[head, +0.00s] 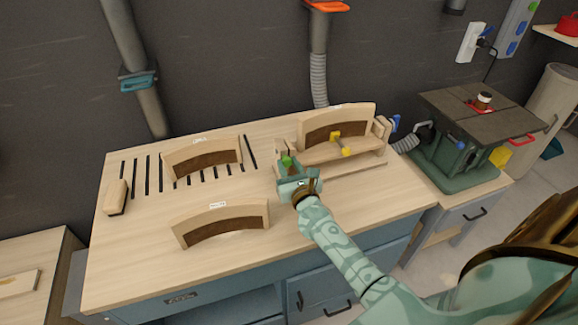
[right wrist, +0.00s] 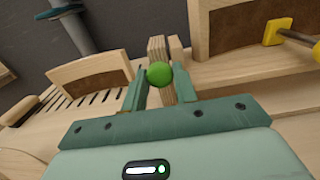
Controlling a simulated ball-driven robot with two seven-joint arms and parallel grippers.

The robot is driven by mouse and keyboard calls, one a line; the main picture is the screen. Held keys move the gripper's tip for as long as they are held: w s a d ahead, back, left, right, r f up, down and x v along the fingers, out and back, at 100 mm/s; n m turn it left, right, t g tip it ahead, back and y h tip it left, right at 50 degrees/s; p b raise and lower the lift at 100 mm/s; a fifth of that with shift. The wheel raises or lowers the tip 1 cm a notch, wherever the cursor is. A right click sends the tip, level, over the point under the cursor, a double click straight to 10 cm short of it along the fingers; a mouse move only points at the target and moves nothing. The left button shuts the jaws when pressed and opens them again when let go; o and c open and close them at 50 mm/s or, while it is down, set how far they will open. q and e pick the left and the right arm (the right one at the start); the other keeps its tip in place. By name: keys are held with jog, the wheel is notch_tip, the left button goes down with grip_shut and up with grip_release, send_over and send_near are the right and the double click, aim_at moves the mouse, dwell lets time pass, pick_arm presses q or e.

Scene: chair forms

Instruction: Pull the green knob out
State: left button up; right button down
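The green knob (head: 287,160) is a small round ball at the left end of the rear-right wooden chair-form fixture (head: 337,130) on the bench. In the right wrist view the knob (right wrist: 159,74) sits between the two fingertips, in front of a wooden post (right wrist: 157,47). My right gripper (head: 290,170) reaches it from the front. Its fingers (right wrist: 161,80) lie close against both sides of the knob, with no clear gap, and appear shut on it. The knob's stem is hidden. My left gripper is not in view.
A bar with yellow ends (head: 336,140) is on the fixture, right of my gripper. Curved forms stand at the back left (head: 201,156) and front (head: 220,222). A wooden block (head: 115,197) is at the left. The front right bench top is clear.

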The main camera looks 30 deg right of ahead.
jog(key=shift+p+v, duration=0.45)
jog(key=shift+v, duration=0.85)
jog(key=shift+w, duration=0.1)
jog(key=c, duration=1.1)
grip_release()
jog(key=v, duration=1.6)
jog(key=shift+s, duration=0.4)
jog(key=shift+d, duration=0.1)
